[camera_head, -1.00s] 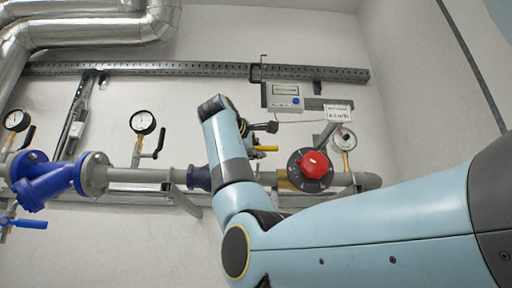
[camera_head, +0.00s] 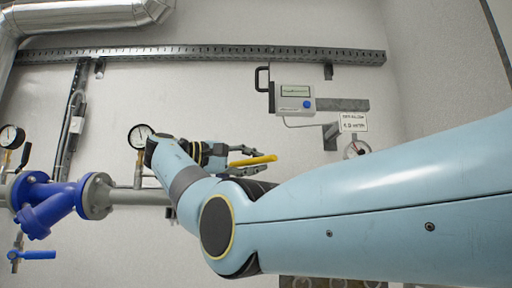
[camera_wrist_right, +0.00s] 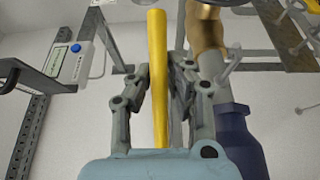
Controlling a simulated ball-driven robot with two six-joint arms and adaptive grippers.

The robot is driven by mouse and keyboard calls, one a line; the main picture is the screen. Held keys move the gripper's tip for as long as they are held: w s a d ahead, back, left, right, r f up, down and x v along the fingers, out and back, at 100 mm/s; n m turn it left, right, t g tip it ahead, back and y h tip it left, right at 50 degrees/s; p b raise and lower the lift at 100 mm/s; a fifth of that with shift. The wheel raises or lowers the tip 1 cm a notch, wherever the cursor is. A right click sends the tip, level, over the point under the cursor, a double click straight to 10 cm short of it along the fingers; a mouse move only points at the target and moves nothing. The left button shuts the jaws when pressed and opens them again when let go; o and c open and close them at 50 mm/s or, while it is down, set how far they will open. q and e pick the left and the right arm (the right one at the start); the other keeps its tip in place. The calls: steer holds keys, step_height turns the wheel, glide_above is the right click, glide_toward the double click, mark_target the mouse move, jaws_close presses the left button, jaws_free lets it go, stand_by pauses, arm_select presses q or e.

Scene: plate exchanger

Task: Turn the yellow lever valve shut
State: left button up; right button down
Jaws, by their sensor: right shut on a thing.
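The yellow lever (camera_head: 253,161) shows in the head view as a short bar lying nearly level, its right end a little higher. My right gripper (camera_head: 262,157) is around it, with the fingers closed on the bar. In the right wrist view the lever (camera_wrist_right: 158,75) runs up the picture between the two fingers of my right gripper (camera_wrist_right: 158,88). A brass part (camera_wrist_right: 205,32) and a dark blue fitting (camera_wrist_right: 238,140) on the pipe stand to the right of the fingers. In the head view my arm hides the valve body. My left gripper is not in view.
A gauge (camera_head: 140,135) stands beside my right wrist. A meter box (camera_head: 292,98), a label (camera_head: 353,121) and a rail (camera_head: 220,52) are on the wall above.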

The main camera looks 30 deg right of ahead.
steer(key=shift+a+g+p, duration=0.3)
steer(key=shift+g+p, duration=0.15)
steer(key=shift+g, duration=0.05)
steer(key=c, duration=1.3)
jaws_free()
steer(key=shift+a, duration=0.1)
steer(key=shift+o, duration=0.2)
